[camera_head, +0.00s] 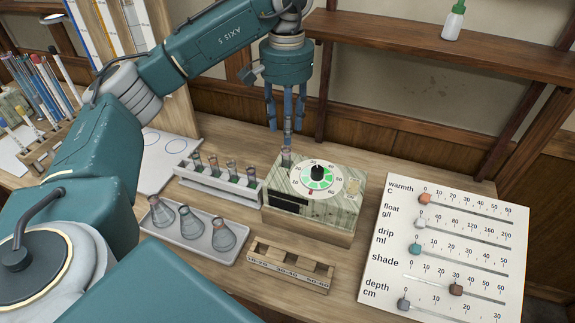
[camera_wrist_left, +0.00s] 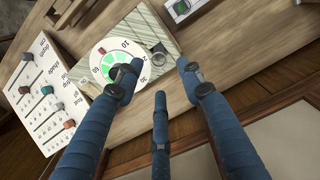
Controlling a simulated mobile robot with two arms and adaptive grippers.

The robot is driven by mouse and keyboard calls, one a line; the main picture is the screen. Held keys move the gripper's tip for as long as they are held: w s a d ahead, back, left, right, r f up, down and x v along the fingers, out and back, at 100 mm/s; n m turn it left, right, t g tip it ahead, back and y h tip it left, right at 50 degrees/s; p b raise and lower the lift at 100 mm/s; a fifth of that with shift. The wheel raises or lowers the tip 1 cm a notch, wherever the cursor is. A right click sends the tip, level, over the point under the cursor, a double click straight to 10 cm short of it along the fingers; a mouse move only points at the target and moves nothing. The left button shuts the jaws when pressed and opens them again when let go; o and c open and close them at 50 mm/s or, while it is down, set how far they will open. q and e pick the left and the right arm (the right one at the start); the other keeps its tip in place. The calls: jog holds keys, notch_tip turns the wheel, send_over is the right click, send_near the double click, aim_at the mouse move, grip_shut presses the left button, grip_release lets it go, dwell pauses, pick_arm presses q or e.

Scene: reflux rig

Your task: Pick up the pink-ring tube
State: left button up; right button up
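My left gripper (camera_head: 286,118) points down above the back left corner of the dial box (camera_head: 318,216). Its blue fingers are spread with nothing between them, as the left wrist view (camera_wrist_left: 160,82) also shows. A small glass tube (camera_head: 286,158) stands in the box's top just below the fingers; its round mouth shows in the left wrist view (camera_wrist_left: 159,56). Several more tubes stand upright in the white rack (camera_head: 218,188) left of the box. Some rims look pinkish, but I cannot tell which tube carries the pink ring. My right gripper is not in view.
A tray (camera_head: 185,241) with three flasks and a wooden holder (camera_head: 290,267) stand in front. A slider board (camera_head: 441,250) lies on the right. A shelf (camera_head: 440,48) with a green-capped bottle (camera_head: 453,22) is behind. A crowded rack is far left.

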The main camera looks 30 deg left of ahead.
aim_at(286, 148)
pick_arm(q)
notch_tip(286, 148, down, 3)
jog(key=shift+a+r+p, duration=0.1)
jog(key=shift+p, duration=0.25)
jog(key=shift+f+p, duration=0.3)
jog(key=shift+f, duration=0.05)
jog(key=f+p, duration=0.2)
jog(key=f, duration=0.1)
jog(key=shift+s+f, duration=0.2)
jog(key=shift+f, duration=0.6)
jog(key=shift+w, duration=0.1)
grip_shut()
